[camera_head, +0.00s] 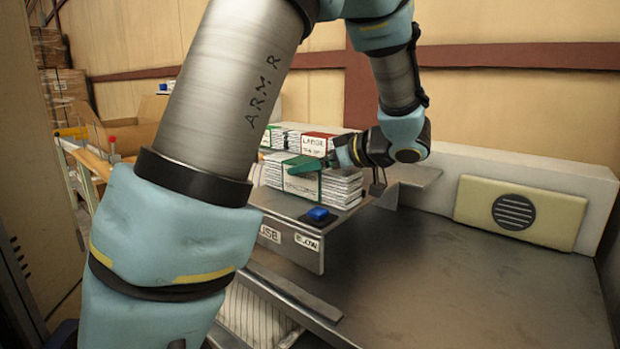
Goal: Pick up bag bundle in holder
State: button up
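A stack of white folded bag bundles (340,187) with a green label band sits on a raised metal shelf (285,207), left of the picture's middle. Another stack (283,140) behind it carries a green band and a red label (317,144) reading "LARGE". My upper arm hides what lies left of the stacks.
A blue button (318,214) sits on the shelf in front of the stack. A beige panel with a round black grille (514,211) stands at the right against a low white wall. The dark metal table (470,285) is clear. Cardboard boxes (62,85) stand far left.

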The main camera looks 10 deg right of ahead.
jog(key=shift+a, duration=0.1)
grip_shut()
dwell(0.8)
